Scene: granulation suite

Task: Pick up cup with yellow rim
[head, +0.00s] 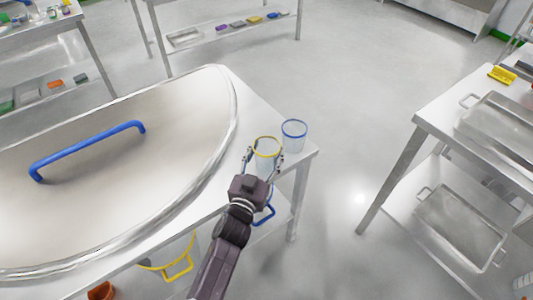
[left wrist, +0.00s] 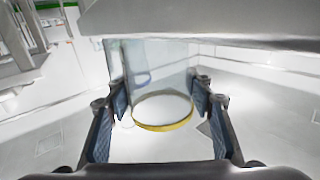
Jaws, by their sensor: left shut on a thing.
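The clear cup with the yellow rim (head: 267,164) is upright near the right corner of the metal table. In the left wrist view its yellow rim (left wrist: 163,127) and clear wall show between the two finger pads. My left gripper (head: 265,157) is shut on this cup, one finger on each side. The left gripper's fingers also show in the left wrist view (left wrist: 163,110). I cannot tell whether the cup's base touches the table. My right gripper is not in view.
A clear cup with a blue rim (head: 293,136) stands close beside, right and behind. A side table (head: 430,118) with metal trays stands right. Open floor (head: 345,100) lies between.

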